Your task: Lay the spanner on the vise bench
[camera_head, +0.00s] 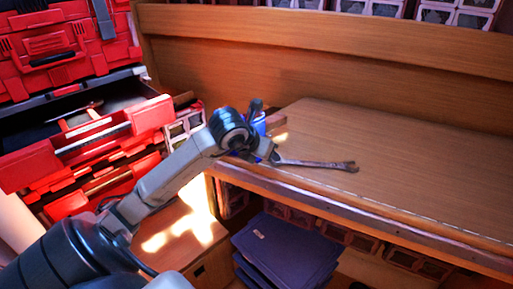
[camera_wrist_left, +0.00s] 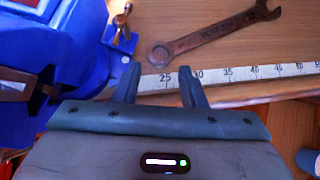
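The spanner (camera_head: 315,164) lies flat on the wooden vise bench (camera_head: 400,165), near its front left edge. In the left wrist view the metal spanner (camera_wrist_left: 215,35) has its ring end just beyond my fingertips and its open jaw at the upper right. My left gripper (camera_wrist_left: 159,70) is open, with its two fingers apart and nothing between them. In the head view the left gripper (camera_head: 262,156) is over the bench's front left corner, partly hidden by its wrist. The blue vise (camera_wrist_left: 65,45) is close on the left of the fingers. My right gripper is not in view.
A measuring strip (camera_wrist_left: 240,75) runs along the bench's front edge. A red tool cabinet (camera_head: 60,55) with an open drawer (camera_head: 115,125) stands at the left. Dark blue stacked items (camera_head: 285,245) lie beneath the bench. The bench top to the right is clear.

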